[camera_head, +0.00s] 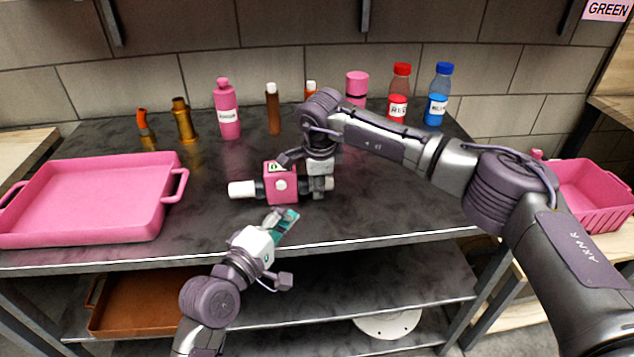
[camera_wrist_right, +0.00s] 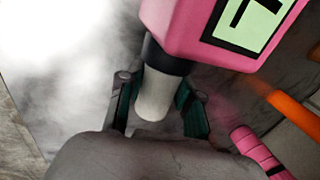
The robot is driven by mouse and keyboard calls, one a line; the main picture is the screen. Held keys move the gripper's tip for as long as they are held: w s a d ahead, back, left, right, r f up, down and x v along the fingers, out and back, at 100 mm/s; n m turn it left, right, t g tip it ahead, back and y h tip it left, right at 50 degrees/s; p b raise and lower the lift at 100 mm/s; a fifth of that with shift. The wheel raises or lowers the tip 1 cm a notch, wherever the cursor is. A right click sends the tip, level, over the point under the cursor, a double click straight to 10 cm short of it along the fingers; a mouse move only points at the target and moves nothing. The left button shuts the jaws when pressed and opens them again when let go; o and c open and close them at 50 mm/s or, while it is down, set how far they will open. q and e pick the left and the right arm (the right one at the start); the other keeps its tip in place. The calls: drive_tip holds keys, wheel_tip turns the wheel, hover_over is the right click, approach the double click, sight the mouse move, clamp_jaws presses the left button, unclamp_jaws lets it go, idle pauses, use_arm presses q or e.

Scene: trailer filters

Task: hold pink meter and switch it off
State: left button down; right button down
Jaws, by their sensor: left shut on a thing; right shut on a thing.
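The pink meter (camera_head: 280,183) lies near the middle of the dark table, with a white end (camera_head: 242,189) pointing left. My right gripper (camera_head: 320,184) is at the meter's right end. In the right wrist view, the meter's pink body (camera_wrist_right: 200,28) has a pale green display. Its white end (camera_wrist_right: 157,95) is between the teal fingers of my right gripper (camera_wrist_right: 160,105), which is shut on it. My left gripper (camera_head: 288,218), with teal fingertips, is just in front of the meter, near the table's front edge. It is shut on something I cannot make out.
A pink tray (camera_head: 165,215) is on the left. Behind stand brown bottles, a pink bottle (camera_head: 228,115), a pink jar (camera_head: 357,84), a red-capped bottle (camera_head: 398,100) and a blue-capped bottle (camera_head: 437,100). A pink basket (camera_head: 590,200) is at right.

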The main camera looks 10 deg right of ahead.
sight(281, 185)
idle(0.7)
use_arm(q)
drive_tip(key=c, duration=1.7)
unclamp_jaws()
drive_tip(key=shift+c, duration=1)
drive_tip(key=shift+s+m, duration=0.15)
drive_tip(key=shift+m, duration=0.15)
clamp_jaws()
drive_tip(key=shift+s+a+r+m+g+h, duration=0.2)
drive_tip(key=shift+s+m+h, duration=0.25)
drive_tip(key=shift+s+m, duration=0.75)
drive_tip(key=shift+s+a+r+m+g+h, duration=0.2)
drive_tip(key=shift+s+m+h, duration=0.3)
drive_tip(key=shift+m, duration=1.45)
drive_tip(key=shift+s+a+r+m+g+h, duration=0.15)
drive_tip(key=shift+s+m+g+h, duration=0.25)
drive_tip(key=shift+s+m, duration=0.8)
drive_tip(key=shift+w+f+m, duration=0.1)
drive_tip(key=shift+w+m, duration=0.15)
drive_tip(key=shift+w, duration=0.2)
drive_tip(key=shift+w, duration=4.4)
